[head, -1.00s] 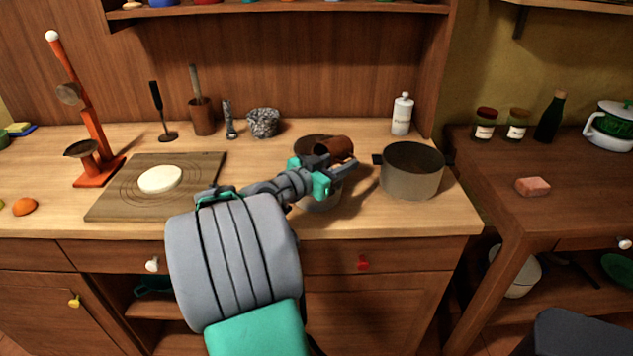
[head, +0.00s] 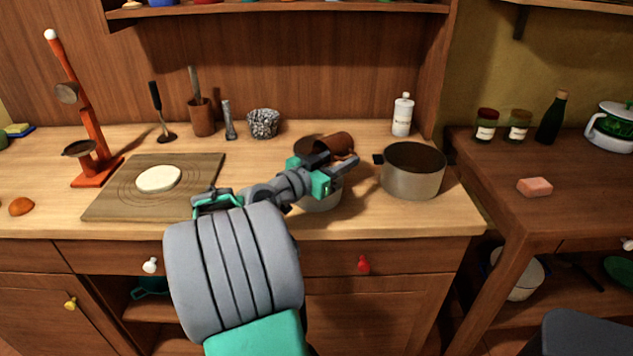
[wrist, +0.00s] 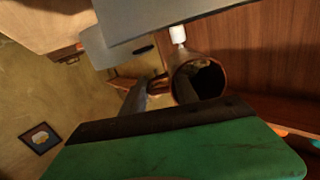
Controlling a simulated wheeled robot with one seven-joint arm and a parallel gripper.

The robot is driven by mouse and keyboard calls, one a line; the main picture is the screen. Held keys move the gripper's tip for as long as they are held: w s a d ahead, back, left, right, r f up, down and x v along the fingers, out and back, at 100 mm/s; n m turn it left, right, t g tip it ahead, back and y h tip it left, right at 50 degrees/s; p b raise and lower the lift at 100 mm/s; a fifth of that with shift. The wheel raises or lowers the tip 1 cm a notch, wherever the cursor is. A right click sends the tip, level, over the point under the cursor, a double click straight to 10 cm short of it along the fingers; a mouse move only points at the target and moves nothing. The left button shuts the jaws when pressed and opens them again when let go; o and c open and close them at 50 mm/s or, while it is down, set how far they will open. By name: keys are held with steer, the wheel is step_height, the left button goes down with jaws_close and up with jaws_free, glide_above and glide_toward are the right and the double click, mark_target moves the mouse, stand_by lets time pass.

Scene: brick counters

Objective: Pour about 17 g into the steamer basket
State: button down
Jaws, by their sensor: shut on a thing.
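My gripper (head: 338,177) is shut on a brown, copper-coloured cup (head: 339,145), holding it tipped over above the counter. In the wrist view the cup (wrist: 174,72) shows its round mouth and a dark inside; I cannot tell how much it holds. Below the cup and gripper stands a round, pale-sided vessel (head: 322,203) with a dark inside, mostly hidden by my arm; it may be the steamer basket, but I cannot tell for sure. No falling stream is visible.
A grey metal pot (head: 412,178) stands close right of my gripper. A white bottle (head: 402,117) and a speckled stone-like bowl (head: 263,123) are behind. A board (head: 120,205) with a pale disc of dough (head: 159,178) and an orange stand (head: 88,130) are left.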

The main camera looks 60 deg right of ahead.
steer(key=shift+w+a+r+g+h+b, duration=0.2)
steer(key=shift+r+h+b, duration=0.6)
steer(key=shift+b, duration=1.35)
steer(key=shift+s+a+r+g+h+b, duration=0.1)
steer(key=shift+a+r+g+h+b, duration=0.45)
steer(key=shift+b, duration=1.6)
steer(key=shift+d+r+t+h, duration=0.25)
steer(key=shift+d+r, duration=0.05)
steer(key=shift+r, duration=0.05)
